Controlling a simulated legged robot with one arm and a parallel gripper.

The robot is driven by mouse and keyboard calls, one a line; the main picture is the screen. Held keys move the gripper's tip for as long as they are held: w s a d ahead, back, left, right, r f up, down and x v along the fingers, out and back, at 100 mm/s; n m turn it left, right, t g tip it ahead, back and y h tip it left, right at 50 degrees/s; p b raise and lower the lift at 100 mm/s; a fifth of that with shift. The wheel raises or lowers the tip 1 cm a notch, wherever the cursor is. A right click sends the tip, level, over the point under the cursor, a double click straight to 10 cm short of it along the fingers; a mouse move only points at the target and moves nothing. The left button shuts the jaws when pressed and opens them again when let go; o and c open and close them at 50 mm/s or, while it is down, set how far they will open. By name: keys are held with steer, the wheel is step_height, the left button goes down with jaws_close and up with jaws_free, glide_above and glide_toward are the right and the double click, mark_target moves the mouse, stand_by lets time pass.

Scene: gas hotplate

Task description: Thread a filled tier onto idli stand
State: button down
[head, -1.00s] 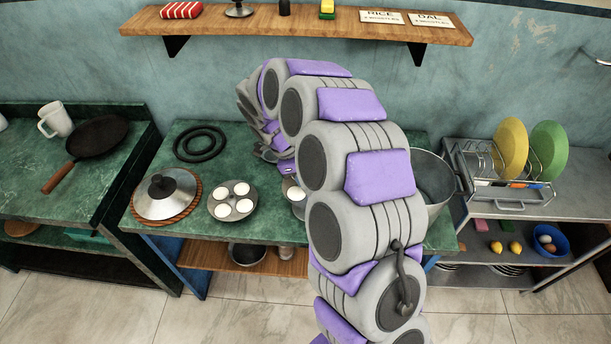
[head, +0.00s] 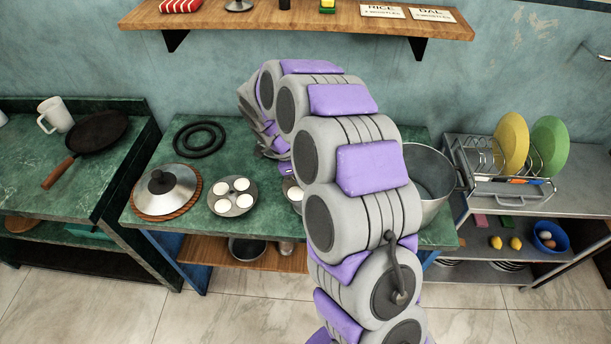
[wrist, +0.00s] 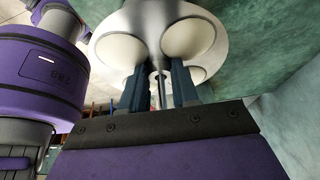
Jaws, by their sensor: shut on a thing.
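A round metal tier with white idlis (wrist: 190,38) fills the upper middle of the wrist view. My gripper (wrist: 160,72) has its two dark fingers up against this tier, between the idlis, and is shut on it. A thin grey rod (wrist: 161,92) shows between the fingers; I cannot tell whether it is the stand's post or part of the tier. In the head view a tier with idlis (head: 291,189) is mostly hidden behind my arm, which also hides my gripper. Another filled tier (head: 232,207) lies flat on the green counter to its left.
A large steel pot (head: 430,180) stands right of my arm. A shelf (head: 300,22) runs along the wall above. A dish rack (head: 500,185) is at right.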

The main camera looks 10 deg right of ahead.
steer(key=shift+f, duration=0.4)
steer(key=c, duration=0.8)
jaws_free()
steer(key=shift+r, duration=0.15)
steer(key=p+v, duration=0.4)
steer(key=v, duration=1.3)
steer(key=shift+w+a, duration=0.15)
steer(key=shift+a, duration=0.05)
